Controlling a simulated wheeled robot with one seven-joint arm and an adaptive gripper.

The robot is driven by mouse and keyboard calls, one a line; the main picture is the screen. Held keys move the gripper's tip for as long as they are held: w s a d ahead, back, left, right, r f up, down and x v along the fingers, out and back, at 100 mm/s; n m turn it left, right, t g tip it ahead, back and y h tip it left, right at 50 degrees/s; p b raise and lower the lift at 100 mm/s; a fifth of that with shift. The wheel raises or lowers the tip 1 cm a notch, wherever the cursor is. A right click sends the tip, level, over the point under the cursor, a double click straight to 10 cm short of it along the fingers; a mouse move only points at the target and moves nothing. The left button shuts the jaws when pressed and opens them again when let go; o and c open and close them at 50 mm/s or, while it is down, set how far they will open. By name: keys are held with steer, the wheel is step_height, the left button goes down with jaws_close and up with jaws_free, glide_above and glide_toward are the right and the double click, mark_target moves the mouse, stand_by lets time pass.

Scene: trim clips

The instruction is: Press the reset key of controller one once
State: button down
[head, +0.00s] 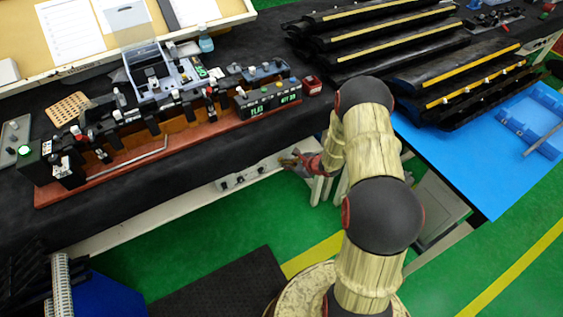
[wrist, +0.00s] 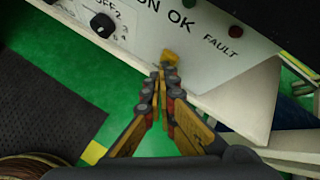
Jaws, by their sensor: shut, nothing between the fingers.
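A pale control panel (head: 243,178) with dark knobs is set under the front edge of the black table. In the wrist view the panel (wrist: 211,67) carries the words "OK" and "FAULT", a dark red lamp (wrist: 236,31) and a black knob (wrist: 103,25) beside "OFF 2". My gripper (wrist: 162,72) is shut and empty, its tips at the panel's lower part. A small yellow piece (wrist: 170,57) shows at the tips; I cannot tell whether it is a key or part of a finger, or whether there is contact. No label reading "reset" or "controller one" is legible. In the head view my gripper (head: 301,160) is beside the panel's right end.
A red-brown fixture (head: 180,140) with clips and two green-lit displays stands on the table above. Black trim parts (head: 400,50) lie at the right, beside a blue mat (head: 475,160). Green floor (head: 225,240) and a dark floor mat (head: 220,290) lie in front.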

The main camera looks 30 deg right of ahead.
steer(key=shift+s, duration=0.85)
steer(key=shift+s, duration=0.1)
steer(key=s+b, duration=0.1)
steer(key=s, duration=0.3)
steer(key=shift+s+d, duration=0.1)
steer(key=shift+s, duration=0.3)
steer(key=shift+r, duration=0.1)
stand_by(0.6)
